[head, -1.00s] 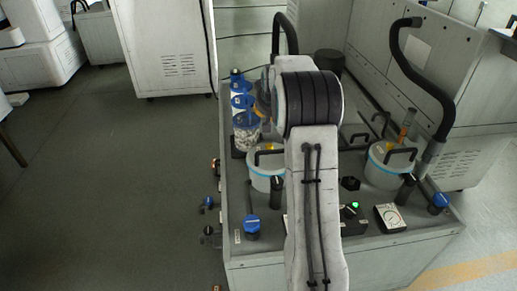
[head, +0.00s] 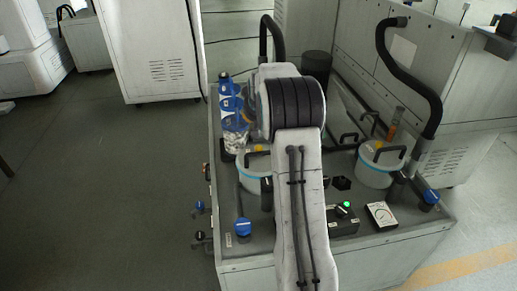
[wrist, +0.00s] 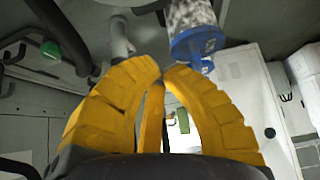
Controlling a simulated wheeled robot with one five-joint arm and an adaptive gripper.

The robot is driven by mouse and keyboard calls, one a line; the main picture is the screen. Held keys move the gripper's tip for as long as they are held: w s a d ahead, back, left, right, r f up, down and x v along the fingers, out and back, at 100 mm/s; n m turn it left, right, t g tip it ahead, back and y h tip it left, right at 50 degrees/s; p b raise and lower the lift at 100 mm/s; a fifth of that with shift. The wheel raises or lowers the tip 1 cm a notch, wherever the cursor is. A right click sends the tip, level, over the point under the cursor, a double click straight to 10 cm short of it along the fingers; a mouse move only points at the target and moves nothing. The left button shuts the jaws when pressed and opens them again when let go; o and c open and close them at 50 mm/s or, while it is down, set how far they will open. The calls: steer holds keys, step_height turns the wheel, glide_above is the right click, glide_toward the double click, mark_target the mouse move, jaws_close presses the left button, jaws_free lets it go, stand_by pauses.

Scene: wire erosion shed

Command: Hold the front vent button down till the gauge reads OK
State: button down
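A small dial gauge (head: 381,214) with a white face lies at the front right of the grey bench top; its reading is too small to make out. Left of it, a black box (head: 344,224) carries a lit green button or lamp (head: 343,209). I cannot tell for sure which control is the front vent button. My gripper's yellow fingers show in the wrist view (wrist: 162,76), tips together with nothing between them. In the head view my arm hides most of the gripper. It is over the back left of the bench, away from the gauge and green button.
White pots with blue bands stand left (head: 254,172) and right (head: 378,170). Blue knobs sit at the front left (head: 243,228) and right (head: 430,197). A black hose (head: 412,70) arches at right. Floor at left is clear.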

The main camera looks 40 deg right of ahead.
mark_target(259, 149)
steer(key=shift+f+b, duration=2.5)
steer(key=shift+f, duration=1.25)
steer(key=shift+f, duration=0.15)
steer(key=shift+f+b, duration=0.3)
steer(key=shift+b, duration=0.1)
steer(key=shift+f+b, duration=0.45)
steer(key=shift+f, duration=0.15)
steer(key=shift+r, duration=0.1)
stand_by(2.2)
steer(key=shift+r+p, duration=0.75)
steer(key=shift+r, duration=0.2)
